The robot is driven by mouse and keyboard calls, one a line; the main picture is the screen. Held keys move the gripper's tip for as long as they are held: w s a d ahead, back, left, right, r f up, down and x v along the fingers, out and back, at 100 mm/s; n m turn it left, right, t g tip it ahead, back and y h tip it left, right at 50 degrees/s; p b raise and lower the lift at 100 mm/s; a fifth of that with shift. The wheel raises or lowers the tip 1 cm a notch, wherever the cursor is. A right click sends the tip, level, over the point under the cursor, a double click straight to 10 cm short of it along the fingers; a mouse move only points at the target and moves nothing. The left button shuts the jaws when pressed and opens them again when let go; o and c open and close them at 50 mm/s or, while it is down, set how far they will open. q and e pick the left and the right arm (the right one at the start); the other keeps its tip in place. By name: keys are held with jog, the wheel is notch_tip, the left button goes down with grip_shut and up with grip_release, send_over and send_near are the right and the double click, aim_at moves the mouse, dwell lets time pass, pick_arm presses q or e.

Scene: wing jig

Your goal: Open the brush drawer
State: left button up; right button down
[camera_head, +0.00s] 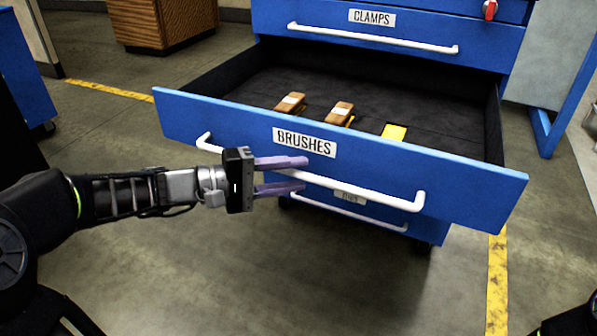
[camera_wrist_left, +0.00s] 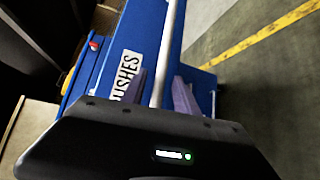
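The blue brush drawer (camera_head: 460,183), labelled BRUSHES (camera_head: 304,142), is pulled well out of its cabinet. Inside, two wooden-backed brushes (camera_head: 340,112) and a yellow item (camera_head: 394,132) lie on the dark drawer floor. A white bar handle (camera_head: 370,191) runs along its front. My left gripper (camera_head: 282,175) is at the left part of this handle with its two purple fingers apart, one above and one below the bar. In the left wrist view the handle (camera_wrist_left: 167,50) passes between the open fingers (camera_wrist_left: 160,92). Whether a finger touches the bar is unclear. My right gripper is out of view.
The CLAMPS drawer (camera_head: 480,42) above is shut, with its own white handle (camera_head: 370,38). Another drawer with a white handle (camera_head: 345,212) is below. A wooden cabinet (camera_head: 163,22) stands behind. Yellow floor lines (camera_head: 497,275) and open concrete floor surround the cabinet.

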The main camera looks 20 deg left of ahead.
pick_arm(q)
jog(key=p+v, duration=0.1)
jog(key=v, duration=0.5)
jog(key=shift+s+a, duration=0.1)
dwell(0.3)
